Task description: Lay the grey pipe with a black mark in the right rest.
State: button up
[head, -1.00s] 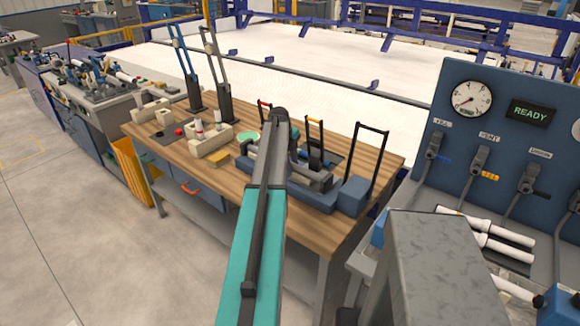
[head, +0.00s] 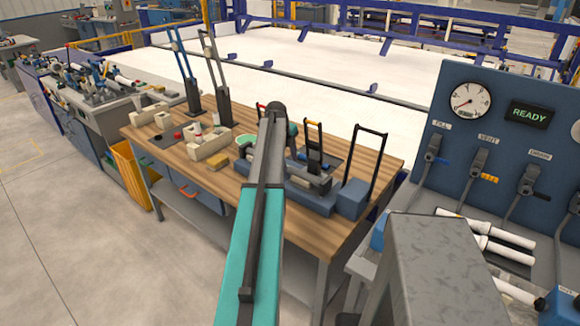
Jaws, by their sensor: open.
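A grey pipe (head: 308,180) lies in the blue fixture (head: 313,201) on the wooden workbench. Its left part is hidden behind my arm, and I cannot make out a black mark on it. The fixture has a blue block (head: 353,197) at its right end, with a tall black handle behind it. I cannot tell clearly which part of the fixture is the right rest. My arm crosses the middle of the view and reaches over the bench. My gripper is hidden behind it, so its fingers and anything between them do not show.
Cream holders (head: 208,143), a yellow block (head: 217,163) and tall levers (head: 221,110) stand on the bench's left half. A blue gauge panel (head: 510,130) stands at the right, with white pipes (head: 490,240) below it. Bare wood (head: 330,230) shows along the bench's front edge.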

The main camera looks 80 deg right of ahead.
jog(key=b+v, duration=0.2)
jog(key=v, duration=0.8)
jog(key=shift+r, duration=0.2)
jog(key=shift+w, duration=0.15)
